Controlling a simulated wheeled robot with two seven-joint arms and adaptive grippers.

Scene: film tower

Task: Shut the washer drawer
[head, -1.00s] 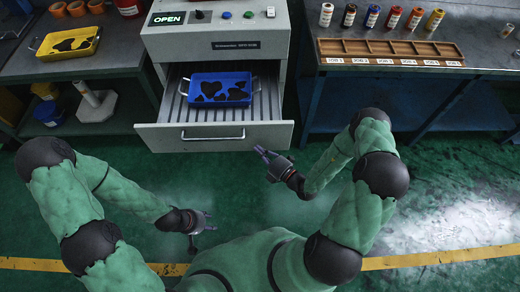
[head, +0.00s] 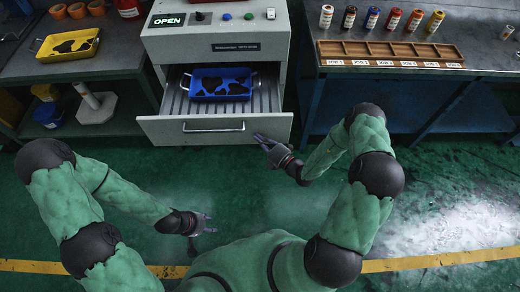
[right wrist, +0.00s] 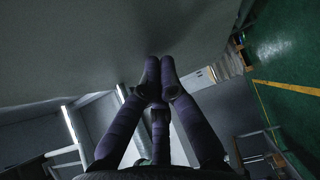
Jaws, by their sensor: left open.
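The washer drawer (head: 270,130) is pulled part way out of the grey washer cabinet (head: 240,62). Its front has a bar handle (head: 213,127). A blue tray with black patches (head: 220,84) lies inside on the slatted floor. My right gripper (head: 259,137) is at the right part of the drawer front, fingers pointing at it. In the right wrist view its fingertips (right wrist: 160,68) are together against or very near a grey surface; exact contact cannot be told. My left gripper (head: 208,222) is open and empty, low in front, away from the drawer.
A lit OPEN sign (head: 167,20) and buttons are on the washer top. The left bench holds a yellow tray (head: 68,45). The right bench holds film canisters and a wooden slotted rack (head: 390,50). The green floor (head: 250,185) before the drawer is clear.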

